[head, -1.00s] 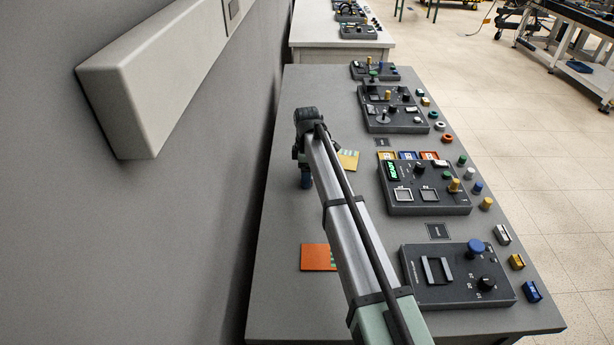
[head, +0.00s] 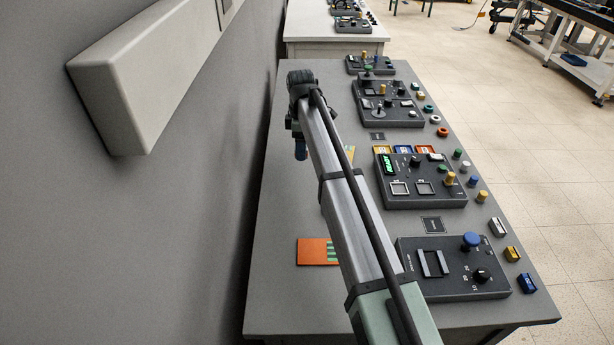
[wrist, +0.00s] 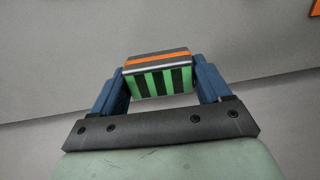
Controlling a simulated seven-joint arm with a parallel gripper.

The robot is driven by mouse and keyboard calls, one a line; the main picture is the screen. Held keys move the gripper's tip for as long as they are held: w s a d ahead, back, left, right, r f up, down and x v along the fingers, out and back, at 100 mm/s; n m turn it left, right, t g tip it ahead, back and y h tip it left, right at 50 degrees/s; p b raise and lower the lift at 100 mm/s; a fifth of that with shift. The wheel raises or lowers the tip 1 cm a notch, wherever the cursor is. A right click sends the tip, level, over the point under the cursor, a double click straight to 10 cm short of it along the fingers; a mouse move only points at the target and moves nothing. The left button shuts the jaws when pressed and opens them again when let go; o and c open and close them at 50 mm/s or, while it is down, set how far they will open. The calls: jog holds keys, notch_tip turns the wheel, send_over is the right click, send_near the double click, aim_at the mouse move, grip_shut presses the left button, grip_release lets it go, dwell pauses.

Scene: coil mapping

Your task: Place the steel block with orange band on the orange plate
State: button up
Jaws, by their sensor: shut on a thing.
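In the wrist view, my gripper (wrist: 161,88) is shut on the steel block with orange band (wrist: 158,60). The block shows an orange stripe and a face of green and black stripes, held between the two blue fingers. In the head view, my gripper (head: 301,150) is above the left part of the table, near the wall; the block is hidden there by my arm. The orange plate (head: 312,251) lies flat on the table at the near left, with a green-striped patch at its right side, partly behind my arm. An orange corner (wrist: 315,9) shows at the wrist view's upper right.
A yellow plate (head: 350,152) lies partly hidden behind my arm. Dark control panels (head: 455,268) with knobs line the table's right half. Several small coloured blocks and caps sit along the right edge. The grey wall (head: 150,230) runs close on the left.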

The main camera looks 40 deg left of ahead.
jog(key=s+d+r, duration=0.3)
jog(key=s, duration=0.1)
jog(key=m, duration=0.8)
send_over(319, 251)
jog(key=shift+f, duration=0.8)
jog(key=shift+f, duration=4.95)
jog(key=shift+f, duration=0.15)
jog(key=o, duration=1.5)
jog(key=shift+o, duration=0.2)
